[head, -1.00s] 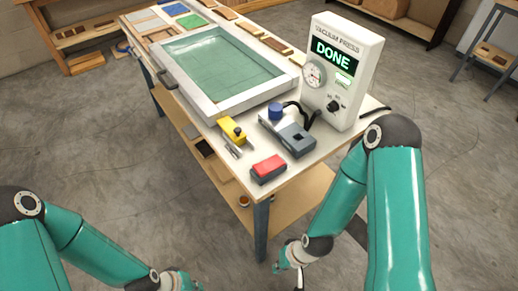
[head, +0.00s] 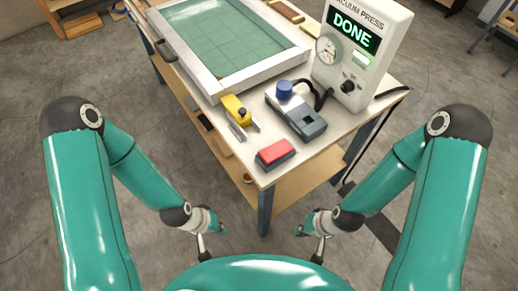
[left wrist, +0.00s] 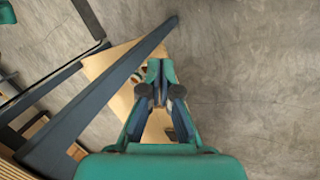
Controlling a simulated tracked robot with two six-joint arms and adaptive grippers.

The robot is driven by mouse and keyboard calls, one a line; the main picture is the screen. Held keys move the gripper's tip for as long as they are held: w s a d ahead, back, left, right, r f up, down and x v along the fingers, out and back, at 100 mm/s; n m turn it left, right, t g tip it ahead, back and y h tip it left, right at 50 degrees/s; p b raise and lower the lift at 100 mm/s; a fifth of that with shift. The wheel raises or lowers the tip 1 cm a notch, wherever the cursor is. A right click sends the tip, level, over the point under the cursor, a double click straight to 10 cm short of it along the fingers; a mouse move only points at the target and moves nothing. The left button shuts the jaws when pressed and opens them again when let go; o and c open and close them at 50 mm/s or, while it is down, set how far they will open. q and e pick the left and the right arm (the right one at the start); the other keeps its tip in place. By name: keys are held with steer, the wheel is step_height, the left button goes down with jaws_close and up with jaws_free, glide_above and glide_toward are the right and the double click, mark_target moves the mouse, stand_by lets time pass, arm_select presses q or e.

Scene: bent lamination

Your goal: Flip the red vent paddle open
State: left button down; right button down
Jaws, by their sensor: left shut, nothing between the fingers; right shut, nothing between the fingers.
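The red paddle (head: 276,150) is a red slab on a dark base at the near corner of the table. It lies flat on its base as far as I can tell. My left gripper (head: 215,238) is below and left of that corner, in front of the table and apart from the paddle. It is shut and empty, and its fingers show together in the left wrist view (left wrist: 161,82). My right gripper (head: 309,240) is low in front of the table, right of the near leg. It is shut and empty. The paddle is not recognisable in the left wrist view.
The vacuum press box (head: 361,55) reads DONE. A grey device (head: 298,119) with a blue cap (head: 284,90) and black hose, and a yellow tool (head: 236,108), stand near the paddle. The framed press bed (head: 225,50) lies behind. A table leg (head: 265,211) stands between my grippers.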

arm_select(q)
steer(key=w+d+r+m+t+b, duration=0.1)
steer(key=w+d+r+m, duration=0.15)
steer(key=w+r, duration=0.4)
steer(key=w+d+r+m+t+b, duration=0.1)
steer(key=w+r+m, duration=0.35)
steer(key=r, duration=0.25)
steer(key=d+r+m+t+h, duration=0.1)
steer(key=d+r+m, duration=0.1)
steer(key=r, duration=0.8)
steer(key=d+r+m+h+b, duration=0.1)
steer(key=d+r+m, duration=0.1)
steer(key=r, duration=0.8)
steer(key=shift+w+d+m+t, duration=0.15)
steer(key=shift+w+m+t, duration=0.2)
steer(key=shift+m, duration=0.55)
steer(key=shift+f, duration=0.15)
